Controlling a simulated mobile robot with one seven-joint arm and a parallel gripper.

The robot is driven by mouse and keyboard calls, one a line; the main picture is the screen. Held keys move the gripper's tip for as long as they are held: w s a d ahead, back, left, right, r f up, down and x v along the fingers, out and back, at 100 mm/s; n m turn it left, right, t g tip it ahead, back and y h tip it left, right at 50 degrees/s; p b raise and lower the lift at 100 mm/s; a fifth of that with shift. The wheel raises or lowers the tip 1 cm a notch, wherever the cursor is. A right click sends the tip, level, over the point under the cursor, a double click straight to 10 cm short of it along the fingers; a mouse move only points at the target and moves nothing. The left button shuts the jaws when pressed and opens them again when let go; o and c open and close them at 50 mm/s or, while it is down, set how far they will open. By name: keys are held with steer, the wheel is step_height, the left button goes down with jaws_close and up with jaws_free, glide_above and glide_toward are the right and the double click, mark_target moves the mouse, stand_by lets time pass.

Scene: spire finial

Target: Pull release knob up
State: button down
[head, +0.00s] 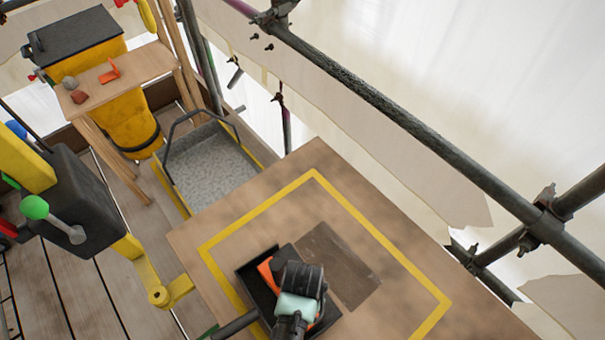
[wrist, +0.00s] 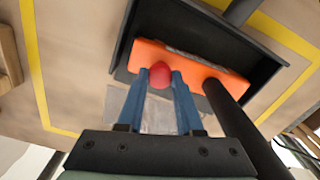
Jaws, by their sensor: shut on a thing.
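A round red knob (wrist: 159,74) stands at the near edge of an orange block (wrist: 205,66) in the wrist view. My gripper (wrist: 160,79) is shut on the red knob, with one blue finger on each side of it. The orange block lies in a black open tray (wrist: 262,62), which also shows in the head view (head: 244,272) on the wooden table. In the head view my wrist covers the knob, and only part of the orange block (head: 265,270) shows.
A yellow line borders the wooden tabletop (head: 325,165). A dark bar (wrist: 240,130) runs close to my right finger. A green-knobbed lever (head: 35,207) stands at the left. A grey tray (head: 208,160), a small bench (head: 130,75) and scaffold pipes (head: 400,115) are beyond.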

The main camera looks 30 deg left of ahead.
stand_by(0.7)
step_height(320, 180, up, 2)
steer(key=p, duration=0.2)
steer(key=shift+r+p, duration=0.1)
steer(key=shift+p, duration=0.2)
